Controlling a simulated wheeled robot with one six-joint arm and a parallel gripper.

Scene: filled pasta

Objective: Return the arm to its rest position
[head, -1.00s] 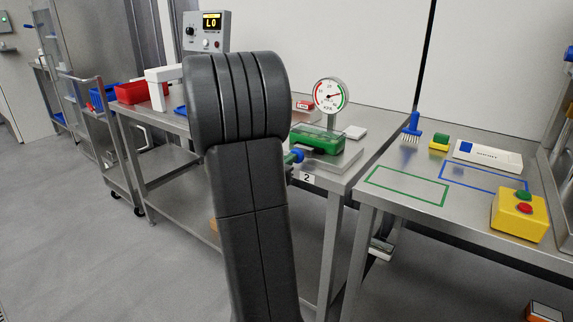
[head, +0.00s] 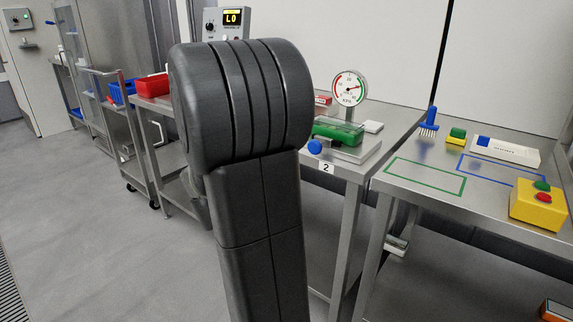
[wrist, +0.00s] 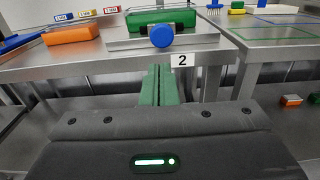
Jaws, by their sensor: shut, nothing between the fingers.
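My arm's dark links stand upright in the middle of the head view and hide my gripper there. In the wrist view my gripper (wrist: 157,75) shows as two green fingers pressed together, with nothing between them. The fingers are in front of the bench edge, left of the "2" label (wrist: 182,60). Beyond them is a blue knob (wrist: 162,36) on the front of a metal device (wrist: 125,38) with a green tray (wrist: 178,17) on top. The fingers look apart from the knob and the bench.
The steel bench (head: 378,150) carries a pressure gauge (head: 349,88) behind the green tray. The right-hand table (head: 400,180) holds a blue brush (head: 429,125) and a yellow button box (head: 538,205). An orange block (wrist: 72,34) lies left of the device. Floor at left (head: 100,220) is clear.

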